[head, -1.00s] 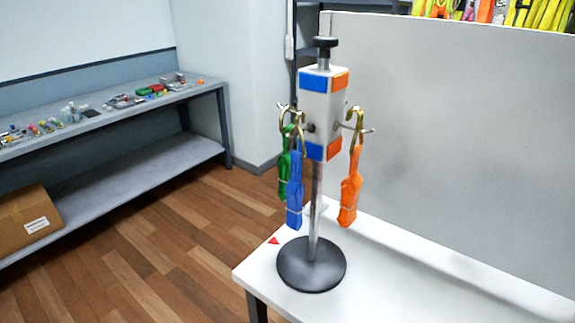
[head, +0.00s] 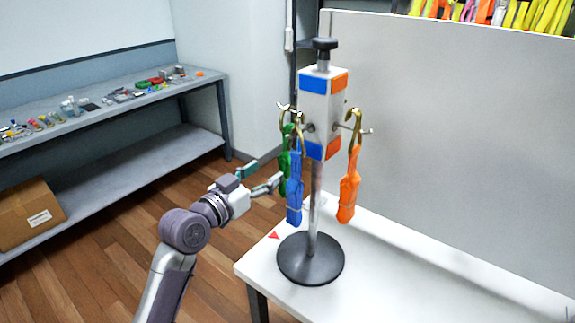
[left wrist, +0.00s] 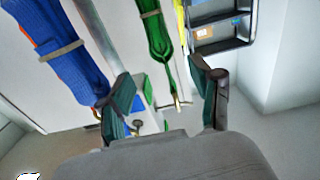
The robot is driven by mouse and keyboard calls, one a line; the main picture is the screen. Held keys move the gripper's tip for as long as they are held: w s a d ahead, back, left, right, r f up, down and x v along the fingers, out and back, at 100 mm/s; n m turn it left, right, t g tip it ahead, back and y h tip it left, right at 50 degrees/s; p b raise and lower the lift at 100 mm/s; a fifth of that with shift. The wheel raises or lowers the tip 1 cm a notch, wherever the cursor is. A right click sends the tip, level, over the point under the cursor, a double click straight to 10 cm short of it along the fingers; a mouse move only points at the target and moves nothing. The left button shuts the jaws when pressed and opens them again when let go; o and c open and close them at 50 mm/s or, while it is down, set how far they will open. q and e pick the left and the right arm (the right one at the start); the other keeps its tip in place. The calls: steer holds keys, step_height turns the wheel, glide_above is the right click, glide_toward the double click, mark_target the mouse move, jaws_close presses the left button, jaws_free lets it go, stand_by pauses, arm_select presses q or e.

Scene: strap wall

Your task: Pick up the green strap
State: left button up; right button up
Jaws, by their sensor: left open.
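The green strap (head: 285,163) hangs by a brass-coloured hook from the left side of the stand's block (head: 322,100), partly hidden behind the blue strap (head: 294,188). An orange strap (head: 348,188) hangs on the right side. My left gripper (head: 262,178) is open, just left of the green and blue straps. In the left wrist view, the green strap (left wrist: 157,38) lies ahead between the open fingers (left wrist: 165,95), apart from both. The blue strap (left wrist: 65,50) is to the left, close to the left finger. My right gripper is not in view.
The stand's round black base (head: 311,258) rests on a white table (head: 400,270) with an upright grey panel (head: 450,130) behind. A grey shelf bench (head: 120,100) with small items and a cardboard box (head: 28,215) is at left. Floor lies between.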

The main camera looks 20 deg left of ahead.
mark_target(283, 162)
arm_select(q)
steer(key=x, duration=0.4)
steer(key=shift+f, duration=0.1)
steer(key=shift+w+p, duration=0.4)
steer(key=shift+p, duration=0.05)
steer(key=x, duration=0.2)
steer(key=f+p+x, duration=0.1)
steer(key=x, duration=0.1)
steer(key=shift+w, duration=0.35)
steer(key=shift+s, duration=0.1)
jaws_close()
